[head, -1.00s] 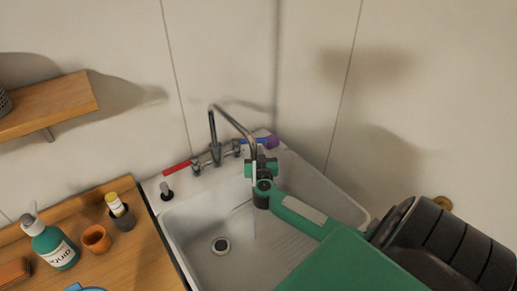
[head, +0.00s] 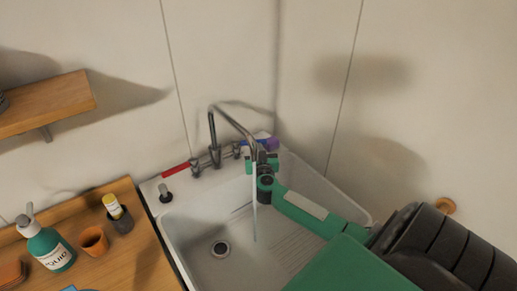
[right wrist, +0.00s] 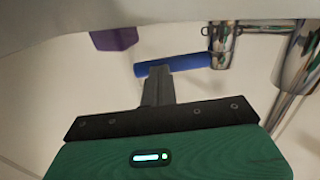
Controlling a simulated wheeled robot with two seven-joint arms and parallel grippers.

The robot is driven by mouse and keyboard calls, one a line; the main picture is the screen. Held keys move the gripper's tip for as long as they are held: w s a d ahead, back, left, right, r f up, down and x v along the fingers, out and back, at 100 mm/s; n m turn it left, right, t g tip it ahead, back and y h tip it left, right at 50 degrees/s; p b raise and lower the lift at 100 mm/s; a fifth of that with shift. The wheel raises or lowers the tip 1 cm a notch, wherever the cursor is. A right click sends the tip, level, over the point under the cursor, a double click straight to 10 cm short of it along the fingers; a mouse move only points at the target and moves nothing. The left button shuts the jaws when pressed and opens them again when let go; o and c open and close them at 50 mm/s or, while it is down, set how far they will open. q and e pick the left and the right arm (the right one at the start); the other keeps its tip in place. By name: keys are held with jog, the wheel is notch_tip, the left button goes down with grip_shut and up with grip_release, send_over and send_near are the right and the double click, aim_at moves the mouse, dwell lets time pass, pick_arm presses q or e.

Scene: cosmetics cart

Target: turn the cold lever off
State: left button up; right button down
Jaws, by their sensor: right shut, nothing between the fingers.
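The chrome faucet (head: 214,150) stands at the back of the white sink, and a thin stream of water (head: 255,215) falls from its spout. The blue cold lever (right wrist: 190,63) shows in the right wrist view, joined to a chrome valve at its right end. My right gripper (right wrist: 160,72) is shut and empty. Its tips overlap the lever's left part in the wrist view; I cannot tell whether they touch it. The red lever (head: 176,170) points left. My left gripper is not in view.
A purple object (right wrist: 115,38) is close to the lever's left end. The sink basin (head: 200,222) is open below. On the wooden counter (head: 150,255) at left stand a green soap bottle (head: 50,248), an orange cup (head: 94,240) and a dark holder (head: 120,220).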

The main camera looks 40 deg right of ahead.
aim_at(260, 140)
jog(key=shift+w+d+r+n+t+y+p, duration=0.2)
jog(key=shift+w+d+y+p, duration=0.25)
jog(key=shift+p, duration=1)
jog(key=shift+w+d+r+n+t+y+p, duration=0.2)
jog(key=shift+d+p, duration=0.4)
jog(key=shift+p, duration=0.8)
jog(key=shift+w+d+f+p, duration=0.1)
jog(key=shift+w+d+p, duration=0.05)
jog(key=shift+w+p, duration=0.15)
jog(key=shift+w+d+f+p, duration=0.2)
jog(key=shift+w+d+p, duration=0.05)
jog(key=shift+d+p, duration=0.05)
jog(key=shift+w+d+f+n+t+y, duration=0.1)
jog(key=shift+w+d+n+t+y, duration=0.2)
jog(key=shift+n+y, duration=0.3)
jog(key=shift+y, duration=0.25)
